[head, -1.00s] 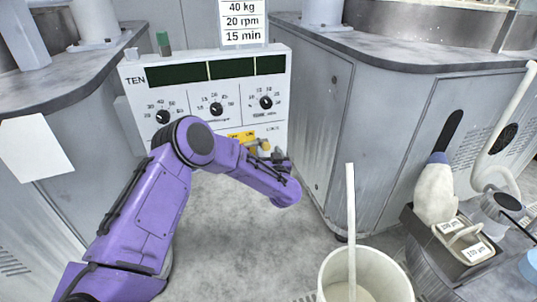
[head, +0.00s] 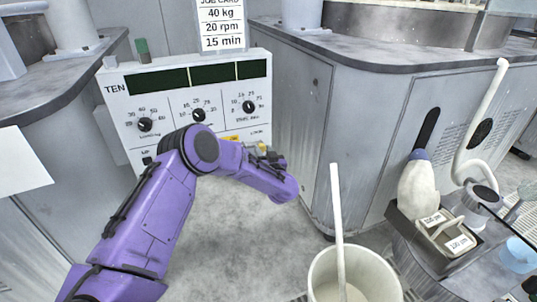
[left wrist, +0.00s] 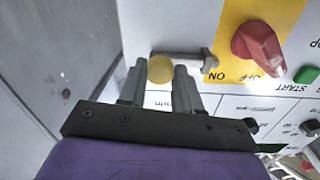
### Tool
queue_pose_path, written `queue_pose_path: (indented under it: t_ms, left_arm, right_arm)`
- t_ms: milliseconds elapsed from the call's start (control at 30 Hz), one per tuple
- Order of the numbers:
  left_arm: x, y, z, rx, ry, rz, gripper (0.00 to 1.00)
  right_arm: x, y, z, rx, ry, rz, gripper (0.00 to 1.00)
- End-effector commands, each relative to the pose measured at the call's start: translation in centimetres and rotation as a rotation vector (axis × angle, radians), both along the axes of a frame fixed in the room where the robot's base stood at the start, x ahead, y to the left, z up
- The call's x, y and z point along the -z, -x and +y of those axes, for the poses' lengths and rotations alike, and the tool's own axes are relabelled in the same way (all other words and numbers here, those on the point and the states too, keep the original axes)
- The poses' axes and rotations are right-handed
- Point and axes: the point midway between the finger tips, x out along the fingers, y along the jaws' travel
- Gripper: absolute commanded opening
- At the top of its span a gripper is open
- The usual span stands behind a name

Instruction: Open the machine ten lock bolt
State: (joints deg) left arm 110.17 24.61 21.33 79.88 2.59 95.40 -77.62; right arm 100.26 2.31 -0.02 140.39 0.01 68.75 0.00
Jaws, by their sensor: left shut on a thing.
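The machine ten panel (head: 120,103) is white, with dark displays and three dials. The lock bolt is on its lower right part. In the left wrist view the bolt is a grey bar (left wrist: 190,58) with a round brass knob (left wrist: 160,69) at its left end. My left gripper (left wrist: 159,78) has its two grey fingers on either side of the knob, shut on it. In the head view the left gripper (head: 272,154) is at the panel's lower right corner, and my purple forearm hides part of the panel. My right gripper is in neither view.
A red rotary switch (left wrist: 258,47) on a yellow plate and a green start button (left wrist: 307,74) are close to the gripper. A grey cabinet (head: 340,130) stands right of the panel. A white bucket (head: 352,275) with a stick is in front.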

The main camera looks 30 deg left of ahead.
Motion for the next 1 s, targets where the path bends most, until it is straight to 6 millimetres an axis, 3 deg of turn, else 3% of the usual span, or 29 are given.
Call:
queue_pose_path:
  t_ms: [267,300,367,400,733,1000]
  left_arm:
    - [0.0,-0.2,-0.1,0.007,0.0,0.001,0.0]
    - [0.0,-0.2,-0.2,0.008,0.0,0.002,0.36]
    - [0.0,-0.2,-0.2,0.008,0.0,0.001,0.55]
    - [0.0,-0.2,-0.2,0.008,0.0,0.002,0.59]
    - [-0.1,0.3,-0.5,0.006,0.0,0.003,0.59]
    - [-0.2,4.0,-5.3,0.01,-0.002,0.003,0.59]
  right_arm:
    - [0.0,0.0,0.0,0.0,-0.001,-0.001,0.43]
    - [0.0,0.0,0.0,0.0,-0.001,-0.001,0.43]
    - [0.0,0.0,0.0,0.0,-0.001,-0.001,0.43]
    - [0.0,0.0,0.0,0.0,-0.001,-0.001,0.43]
    - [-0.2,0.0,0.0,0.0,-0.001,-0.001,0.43]
    - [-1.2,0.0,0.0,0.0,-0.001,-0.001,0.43]
